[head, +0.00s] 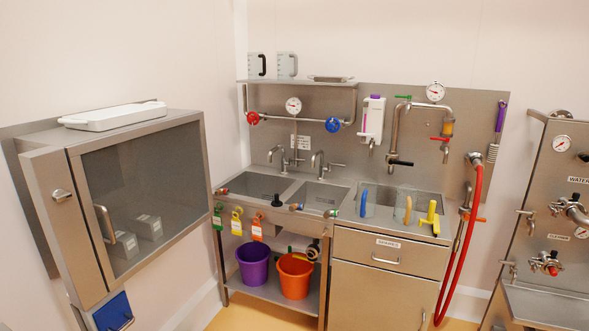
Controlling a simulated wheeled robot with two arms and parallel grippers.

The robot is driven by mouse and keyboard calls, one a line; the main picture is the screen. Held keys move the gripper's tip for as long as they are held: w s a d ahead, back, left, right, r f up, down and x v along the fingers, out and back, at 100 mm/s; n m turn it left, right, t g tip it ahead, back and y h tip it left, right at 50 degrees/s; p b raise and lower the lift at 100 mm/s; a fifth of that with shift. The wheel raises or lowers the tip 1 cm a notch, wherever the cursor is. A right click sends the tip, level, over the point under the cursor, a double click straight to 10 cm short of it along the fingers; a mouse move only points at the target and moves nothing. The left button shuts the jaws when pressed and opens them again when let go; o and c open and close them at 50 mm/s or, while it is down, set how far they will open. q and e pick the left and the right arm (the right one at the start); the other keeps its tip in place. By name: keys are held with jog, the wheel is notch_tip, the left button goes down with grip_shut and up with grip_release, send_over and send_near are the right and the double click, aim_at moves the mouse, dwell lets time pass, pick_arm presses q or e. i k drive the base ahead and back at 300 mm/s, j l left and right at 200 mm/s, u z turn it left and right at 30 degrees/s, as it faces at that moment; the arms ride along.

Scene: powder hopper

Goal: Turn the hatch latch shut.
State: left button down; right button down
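The hatch is a steel wall cabinet at the left of the head view, with a dark see-through door (160,165) in a metal frame. The door looks closed, but a small gap would be hard to tell. A vertical bar handle (105,223) sits near the door's left edge. The hatch latch (62,195), a small metal knob with a short lever, is on the frame panel left of the door. Its exact turn is too small to tell. Two grey boxes (148,227) show behind the door. Neither of my grippers is in view.
A white tray (113,116) lies on top of the hatch, and a blue panel with a handle (112,311) is below it. A sink bench with purple (253,265) and orange buckets (294,276) stands to the right. A red hose (464,235) hangs further right.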

aim_at(59, 196)
jog(key=u, duration=1.25)
jog(key=i+l+u, duration=0.1)
jog(key=l, duration=0.9)
jog(key=i+u, duration=0.05)
